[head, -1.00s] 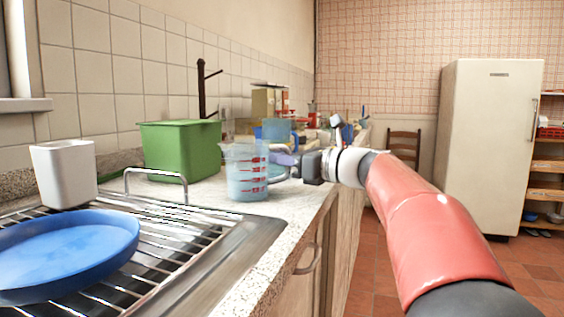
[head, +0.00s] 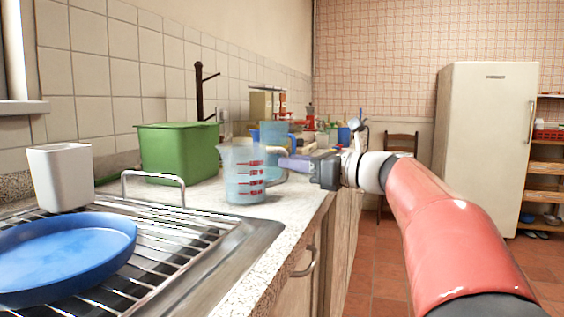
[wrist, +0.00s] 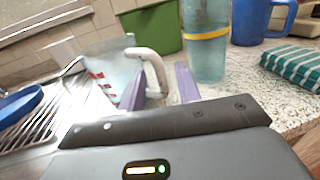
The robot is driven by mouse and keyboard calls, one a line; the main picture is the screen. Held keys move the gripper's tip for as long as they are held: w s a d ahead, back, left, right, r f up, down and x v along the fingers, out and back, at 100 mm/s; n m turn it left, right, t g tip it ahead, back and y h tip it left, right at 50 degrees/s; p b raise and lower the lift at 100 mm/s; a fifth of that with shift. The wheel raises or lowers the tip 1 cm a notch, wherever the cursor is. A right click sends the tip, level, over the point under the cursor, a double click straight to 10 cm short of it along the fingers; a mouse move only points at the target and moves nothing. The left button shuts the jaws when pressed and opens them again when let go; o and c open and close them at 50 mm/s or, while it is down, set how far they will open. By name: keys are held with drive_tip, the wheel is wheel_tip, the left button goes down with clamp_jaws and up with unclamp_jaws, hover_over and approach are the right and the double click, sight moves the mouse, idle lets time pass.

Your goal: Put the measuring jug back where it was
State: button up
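The measuring jug (head: 243,178) is clear with red markings and stands upright on the counter, right of the green tub. In the wrist view the jug (wrist: 106,72) is at the left, with its pale handle (wrist: 150,70) toward my gripper. My gripper (head: 286,163) is at the jug's right, its purple fingers pointing at the handle side. In the wrist view the fingers of my gripper (wrist: 161,87) are apart, with the handle's lower part showing between and beyond them. I cannot tell whether they touch it.
A clear glass with a yellow band (wrist: 207,45), a blue mug (wrist: 250,20) and a striped teal cloth (wrist: 292,66) are close by. The green tub (head: 178,152), white cup (head: 61,178) and blue plate (head: 65,255) are left, the plate on the metal drainer (head: 170,240).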

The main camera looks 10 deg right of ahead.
drive_tip(key=v, duration=0.7)
drive_tip(key=shift+s+d, duration=0.3)
